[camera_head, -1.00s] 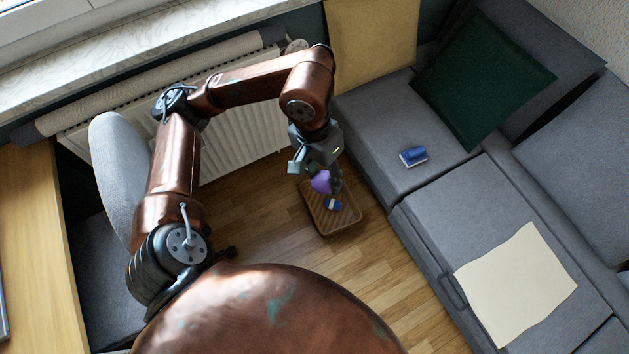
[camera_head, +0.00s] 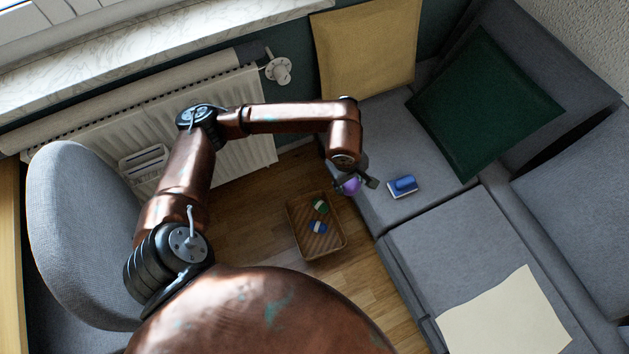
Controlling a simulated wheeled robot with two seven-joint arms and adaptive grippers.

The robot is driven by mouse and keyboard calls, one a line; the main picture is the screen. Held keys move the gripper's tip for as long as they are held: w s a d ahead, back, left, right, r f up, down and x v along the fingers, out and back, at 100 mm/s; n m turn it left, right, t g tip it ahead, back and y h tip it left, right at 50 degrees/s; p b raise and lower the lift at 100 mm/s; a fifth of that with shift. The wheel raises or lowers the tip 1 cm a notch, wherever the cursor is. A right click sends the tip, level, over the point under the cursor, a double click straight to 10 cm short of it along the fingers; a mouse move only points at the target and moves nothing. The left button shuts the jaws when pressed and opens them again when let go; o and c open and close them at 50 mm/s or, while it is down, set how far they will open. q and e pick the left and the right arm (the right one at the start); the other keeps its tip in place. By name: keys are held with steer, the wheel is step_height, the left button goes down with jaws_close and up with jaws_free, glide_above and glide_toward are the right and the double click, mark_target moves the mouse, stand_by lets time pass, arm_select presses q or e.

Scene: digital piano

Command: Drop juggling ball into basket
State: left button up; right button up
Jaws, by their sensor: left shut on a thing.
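A purple ball (camera_head: 350,187) is held in my left gripper (camera_head: 358,184), which is shut on it. The gripper is at the sofa's near-left edge, up and to the right of the basket in the head view, not over it. The brown woven basket (camera_head: 326,246) stands on the wooden floor. A blue-and-white ball (camera_head: 317,227) and a green-and-white ball (camera_head: 320,206) lie inside it. The fingers are small and partly hidden by the wrist and the ball. My right gripper is not in view.
A grey sofa (camera_head: 440,240) fills the right side, with a blue-and-white item (camera_head: 403,186) near the gripper, a green cushion (camera_head: 483,105) and a yellow cushion (camera_head: 365,50). A radiator (camera_head: 235,125) and grey chair (camera_head: 85,225) are left. Floor beside the basket is clear.

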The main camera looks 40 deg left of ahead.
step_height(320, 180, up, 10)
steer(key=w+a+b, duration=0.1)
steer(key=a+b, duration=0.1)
steer(key=b, duration=0.1)
arm_select(q)
steer(key=s+a+f+n+y+b, duration=0.1)
steer(key=a+f+n, duration=0.2)
steer(key=f+n, duration=0.4)
steer(key=s+a+f+n+g+b, duration=0.1)
steer(key=a+f+n, duration=0.3)
steer(key=f, duration=1.9)
steer(key=s+a+f+n+g+y+b, duration=0.1)
steer(key=a+f+n+b, duration=0.2)
steer(key=f+n, duration=0.7)
step_height(320, 180, down, 6)
steer(key=shift+s+a+r+y, duration=0.25)
steer(key=shift+s+a+y, duration=0.1)
steer(key=shift+a, duration=0.4)
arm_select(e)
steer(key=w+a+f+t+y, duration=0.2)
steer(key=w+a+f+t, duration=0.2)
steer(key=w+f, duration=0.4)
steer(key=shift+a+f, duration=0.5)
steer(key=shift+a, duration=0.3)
arm_select(q)
steer(key=o, duration=1.3)
steer(key=shift+c, duration=0.2)
steer(key=shift+r, duration=0.1)
